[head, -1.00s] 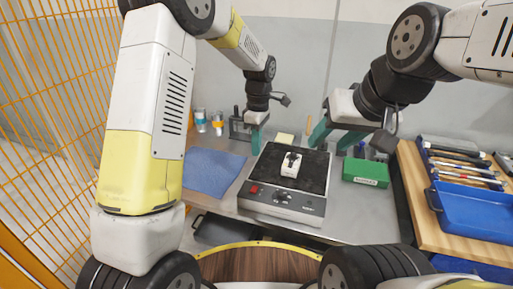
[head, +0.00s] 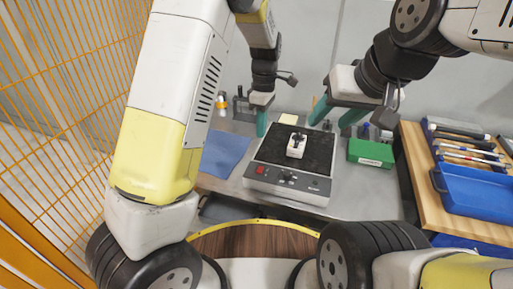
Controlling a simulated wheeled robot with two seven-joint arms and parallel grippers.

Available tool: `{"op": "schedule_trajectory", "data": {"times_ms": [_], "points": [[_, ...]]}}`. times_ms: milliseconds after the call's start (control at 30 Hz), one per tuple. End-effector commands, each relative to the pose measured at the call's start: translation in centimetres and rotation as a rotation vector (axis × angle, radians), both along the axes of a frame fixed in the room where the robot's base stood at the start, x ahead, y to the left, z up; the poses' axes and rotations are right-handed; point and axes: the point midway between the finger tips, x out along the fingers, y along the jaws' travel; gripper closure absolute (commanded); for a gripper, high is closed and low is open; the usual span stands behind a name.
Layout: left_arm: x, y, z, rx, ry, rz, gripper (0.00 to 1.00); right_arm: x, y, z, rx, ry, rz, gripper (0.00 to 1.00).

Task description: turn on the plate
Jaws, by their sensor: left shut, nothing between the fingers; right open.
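The plate (head: 310,168) is a flat device with a black top and a silver front panel. It stands on the grey metal table in the middle of the head view. Its front panel has a red switch (head: 261,170) at the left and a dark knob (head: 287,176). A small white part with a black top (head: 296,146) rests on the black surface. My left gripper (head: 261,124) is shut and empty, pointing down beyond the plate's far left corner. My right gripper (head: 335,117) is open and empty, above the plate's far right side.
A blue cloth (head: 222,154) lies left of the plate. A green box (head: 371,152) stands to its right. A blue tray (head: 470,190) and several tools lie on a wooden board (head: 427,180) at the right. An orange mesh fence (head: 60,90) is at the left.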

Motion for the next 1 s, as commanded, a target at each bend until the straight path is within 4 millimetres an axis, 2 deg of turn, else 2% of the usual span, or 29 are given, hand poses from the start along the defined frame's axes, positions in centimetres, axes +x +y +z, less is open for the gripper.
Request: {"op": "schedule_trajectory", "data": {"times_ms": [367, 533, 667, 1000], "points": [[0.0, -0.1, 0.1, -0.002, -0.006, 0.001, 1.0, 0.0, 0.0, 0.0, 0.0, 0.0, 0.0, 0.5], [-0.1, -0.1, -0.6, -0.001, -0.005, 0.001, 1.0, 0.0, 0.0, 0.0, 0.0, 0.0, 0.0, 0.5], [-0.4, 0.1, -2.5, 0.0, -0.001, 0.002, 1.0, 0.0, 0.0, 0.0, 0.0, 0.0, 0.0, 0.5], [-1.2, 0.4, -9.7, 0.001, -0.001, 0.002, 1.0, 0.0, 0.0, 0.0, 0.0, 0.0, 0.0, 0.5]]}}
